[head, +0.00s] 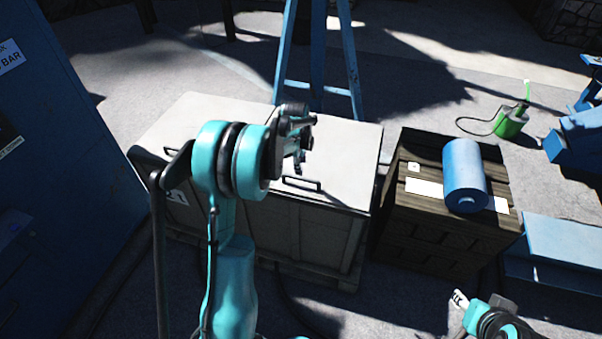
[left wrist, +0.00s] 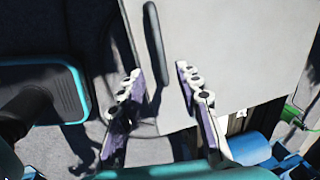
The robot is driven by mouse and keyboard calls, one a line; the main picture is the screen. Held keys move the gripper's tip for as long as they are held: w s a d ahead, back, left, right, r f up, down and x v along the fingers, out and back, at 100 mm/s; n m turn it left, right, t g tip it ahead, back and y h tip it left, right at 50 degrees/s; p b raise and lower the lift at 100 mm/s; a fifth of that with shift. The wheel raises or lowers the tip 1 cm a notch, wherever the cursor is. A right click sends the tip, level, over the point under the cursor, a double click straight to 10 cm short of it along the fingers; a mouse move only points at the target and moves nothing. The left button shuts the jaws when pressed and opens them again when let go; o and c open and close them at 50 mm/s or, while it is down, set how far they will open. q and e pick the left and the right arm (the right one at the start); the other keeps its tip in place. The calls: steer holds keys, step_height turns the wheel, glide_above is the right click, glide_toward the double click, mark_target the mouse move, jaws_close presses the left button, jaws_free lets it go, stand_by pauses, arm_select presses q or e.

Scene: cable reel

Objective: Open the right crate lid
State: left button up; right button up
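The light grey crate (head: 250,200) stands in the middle of the head view, with its flat lid shut. The right lid (head: 340,150) carries a dark bar handle (head: 302,183) near its front edge; the handle also shows in the left wrist view (left wrist: 153,45). My left gripper (head: 299,163) is above the lid, close behind the handle in the picture. In the left wrist view its two fingers (left wrist: 158,85) are spread, with the handle's near end around the gap between them; contact cannot be told. My right gripper (head: 459,299) is low at the right, away from the crate.
A dark wooden crate (head: 425,215) bearing a blue cylinder (head: 463,170) stands right of the grey crate. A blue stand (head: 347,60) is behind it, a blue cabinet (head: 60,130) at the left. A green can (head: 511,123) is on the floor at the right.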

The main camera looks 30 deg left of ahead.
mark_target(301, 178)
arm_select(q)
steer(key=b+x, duration=0.1)
steer(key=x, duration=0.2)
steer(key=b+x, duration=0.1)
steer(key=x, duration=0.1)
steer(key=b+x, duration=0.1)
steer(key=x, duration=0.2)
steer(key=shift+a+f, duration=0.3)
jaws_close()
